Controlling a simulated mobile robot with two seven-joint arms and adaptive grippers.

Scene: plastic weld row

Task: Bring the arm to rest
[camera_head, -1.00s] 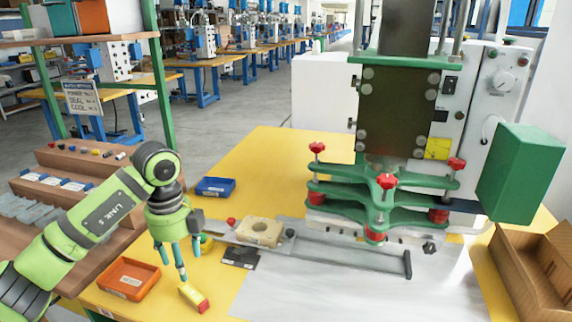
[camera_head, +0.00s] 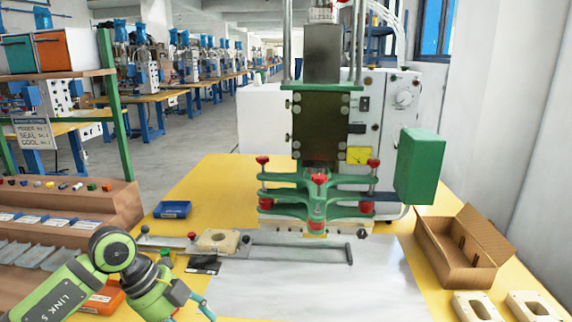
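My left arm, green with dark joints, comes in at the lower left of the head view. My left gripper (camera_head: 204,308) is at the bottom edge, low over the near left part of the yellow table (camera_head: 205,176). Only part of its fingers shows and the rest is cut off by the frame, so I cannot tell whether it is open or holds anything. My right gripper is not in view.
A press with green clamp plates (camera_head: 315,205) stands mid-table. A beige block (camera_head: 218,240) sits on its slide. A blue tray (camera_head: 172,210) and orange tray (camera_head: 104,298) are left. An open cardboard box (camera_head: 462,247) and beige blocks (camera_head: 474,306) are right.

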